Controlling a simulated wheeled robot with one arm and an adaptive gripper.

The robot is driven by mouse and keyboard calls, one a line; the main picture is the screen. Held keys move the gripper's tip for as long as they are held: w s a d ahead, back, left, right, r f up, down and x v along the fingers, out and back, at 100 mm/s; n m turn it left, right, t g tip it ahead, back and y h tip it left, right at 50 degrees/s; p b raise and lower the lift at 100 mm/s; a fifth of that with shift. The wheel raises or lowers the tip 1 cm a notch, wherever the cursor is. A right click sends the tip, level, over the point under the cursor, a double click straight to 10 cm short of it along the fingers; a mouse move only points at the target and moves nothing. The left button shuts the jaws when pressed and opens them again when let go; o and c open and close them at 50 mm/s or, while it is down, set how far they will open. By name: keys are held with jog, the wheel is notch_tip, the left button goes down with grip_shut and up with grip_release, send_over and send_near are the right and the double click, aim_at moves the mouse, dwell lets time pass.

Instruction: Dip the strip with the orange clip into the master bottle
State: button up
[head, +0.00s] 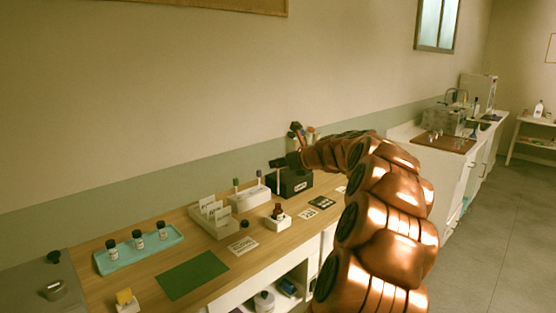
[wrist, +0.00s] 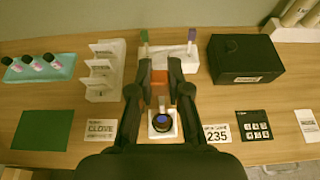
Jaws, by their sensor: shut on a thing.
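My gripper (wrist: 160,72) is shut on the orange clip (wrist: 159,77), which shows between its fingers in the wrist view. In the head view my gripper (head: 277,163) is high above the bench. The paper strip under the clip is hard to make out. A small dark bottle (head: 278,210), likely the master bottle, stands in a white holder (head: 271,221). The bottle also shows in the wrist view (wrist: 162,123), below the clip in the picture and apart from it. A white strip stand (head: 246,200) holds strips with a green clip (wrist: 143,36) and a purple clip (wrist: 191,34).
A black box (wrist: 246,75) stands right of the strip stand. A white stepped card rack (head: 214,219), a teal tray (head: 107,263) with three bottles and a green mat (head: 192,275) are to the left. Flat printed cards (head: 243,245) lie along the front.

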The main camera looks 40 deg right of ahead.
jog(key=shift+a+f, duration=0.1)
jog(key=shift+f, duration=1.3)
jog(key=shift+p, duration=0.4)
jog(key=shift+f, duration=0.6)
dwell(1.1)
jog(key=shift+p, duration=0.7)
dwell(0.4)
jog(key=shift+f+b, duration=0.55)
jog(key=shift+f, duration=1.55)
dwell(0.8)
jog(key=shift+r, duration=0.15)
